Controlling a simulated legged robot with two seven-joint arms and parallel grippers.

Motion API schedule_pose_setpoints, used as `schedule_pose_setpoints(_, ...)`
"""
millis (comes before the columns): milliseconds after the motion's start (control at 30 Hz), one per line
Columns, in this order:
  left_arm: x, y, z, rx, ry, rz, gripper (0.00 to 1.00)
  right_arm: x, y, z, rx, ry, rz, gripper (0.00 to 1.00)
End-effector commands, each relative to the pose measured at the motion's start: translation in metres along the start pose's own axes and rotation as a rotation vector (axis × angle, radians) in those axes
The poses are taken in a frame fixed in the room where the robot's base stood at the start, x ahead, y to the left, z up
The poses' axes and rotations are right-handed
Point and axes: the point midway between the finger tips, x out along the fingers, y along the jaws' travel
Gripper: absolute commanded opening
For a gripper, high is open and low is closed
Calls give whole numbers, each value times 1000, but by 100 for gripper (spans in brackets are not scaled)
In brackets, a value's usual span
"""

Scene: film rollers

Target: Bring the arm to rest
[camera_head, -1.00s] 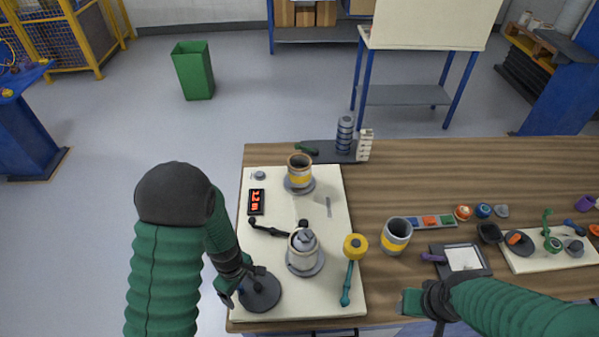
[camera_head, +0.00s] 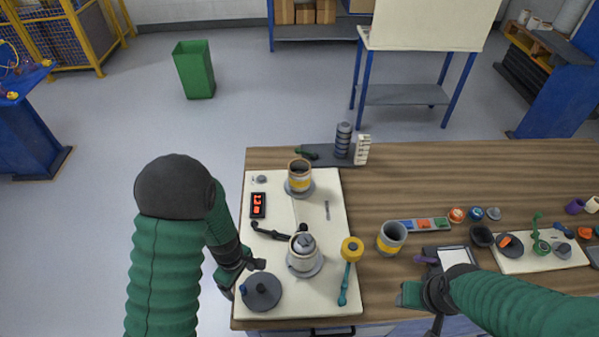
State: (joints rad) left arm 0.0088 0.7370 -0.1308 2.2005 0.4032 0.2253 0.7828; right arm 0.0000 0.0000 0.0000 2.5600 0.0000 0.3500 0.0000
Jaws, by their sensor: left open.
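My right arm comes in from the lower right. The end of my right gripper (camera_head: 418,295) points left over the table's front edge; its fingers are too unclear to tell how they stand.
The white board (camera_head: 285,230) carries two pots, a red-digit display (camera_head: 258,205) and a yellow-headed green tool (camera_head: 350,262). A grey cup (camera_head: 391,238) with a yellow band stands right of it. Small parts crowd the table's right side. The wooden table (camera_head: 420,180) is bare behind them.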

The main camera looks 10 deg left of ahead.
Motion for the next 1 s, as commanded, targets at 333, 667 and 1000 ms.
schedule_pose_setpoints(333, -5, 0, 0, 0, 0, 0, 82, -4, 0, -1, 0, 0, 0, 48)
schedule_pose_setpoints(667, -34, 7, 18, 332, 12, 74, 82, 23, 0, 5, 0, 0, 0, 48)
schedule_pose_setpoints(1000, -98, -24, 52, 1238, 189, 152, 82, 64, 0, 15, 0, 0, 0, 48)
